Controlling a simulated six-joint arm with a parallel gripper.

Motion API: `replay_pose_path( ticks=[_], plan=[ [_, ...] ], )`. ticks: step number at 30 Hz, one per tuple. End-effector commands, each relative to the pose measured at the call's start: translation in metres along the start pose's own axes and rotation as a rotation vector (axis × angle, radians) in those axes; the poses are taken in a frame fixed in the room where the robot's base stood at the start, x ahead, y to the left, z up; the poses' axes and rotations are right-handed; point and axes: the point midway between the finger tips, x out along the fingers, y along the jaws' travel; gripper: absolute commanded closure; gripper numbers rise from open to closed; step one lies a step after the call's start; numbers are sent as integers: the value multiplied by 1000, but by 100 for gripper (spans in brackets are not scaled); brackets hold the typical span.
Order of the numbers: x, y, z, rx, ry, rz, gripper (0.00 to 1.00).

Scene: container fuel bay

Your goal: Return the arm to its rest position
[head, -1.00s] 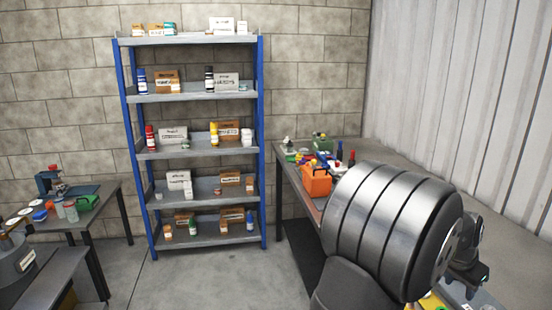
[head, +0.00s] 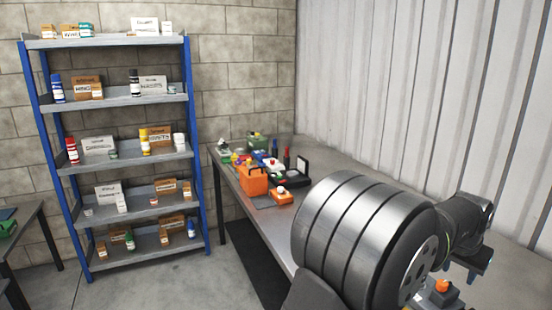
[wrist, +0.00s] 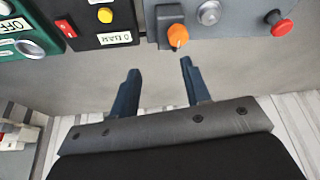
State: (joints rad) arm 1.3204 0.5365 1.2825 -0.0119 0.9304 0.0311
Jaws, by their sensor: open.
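My gripper (wrist: 160,72) is open in the wrist view, with two dark blue fingers apart and nothing between them. The fingers point toward a grey control box (wrist: 212,42) with an orange knob (wrist: 178,36), and bare grey surface shows between the fingertips. The arm is bent over the right-hand bench.
The bench (head: 330,160) runs along the corrugated wall, with an orange container (head: 253,181) and several small items at its far end. A blue-framed shelf (head: 118,154) stands left. A black box (wrist: 100,22) with a yellow button sits beside the grey box. Open floor lies between shelf and bench.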

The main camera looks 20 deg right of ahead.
Motion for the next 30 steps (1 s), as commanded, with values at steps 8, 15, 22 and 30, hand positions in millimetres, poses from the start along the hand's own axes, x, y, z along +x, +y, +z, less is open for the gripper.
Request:
replay_pose_path(
  ticks=[8,15,22,30],
  plan=[
    [35,-48,-4,-4,-2,-1,57],
    [62,-85,-8,-3,-1,-1,57],
    [84,-94,-2,0,-1,1,57],
    [91,-94,0,0,1,0,57]
  ],
)
